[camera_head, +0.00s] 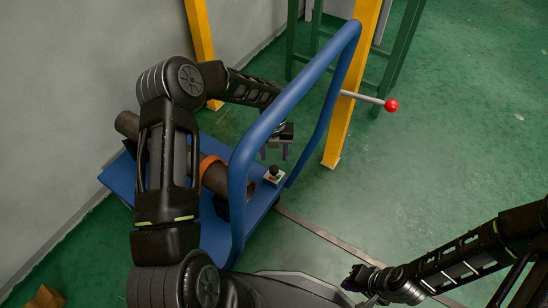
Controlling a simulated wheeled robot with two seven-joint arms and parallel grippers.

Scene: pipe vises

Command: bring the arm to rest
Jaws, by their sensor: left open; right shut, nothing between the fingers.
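My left arm reaches in from the left over a blue cart (118,178). My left gripper (274,153) is open and empty, pointing down behind the cart's tall blue handle (262,130). My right gripper (352,284) is shut and empty, low in the picture near the bottom edge, over the green floor. A dark brown pipe (216,180) lies across the cart with an orange band (207,164) around it. My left arm hides part of the pipe.
A small pale box with a dark knob (273,175) sits at the cart's right edge, below my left gripper. A yellow post (348,110) stands behind the handle, with a red-balled lever (391,105). Green floor at right is clear. A wall runs along the left.

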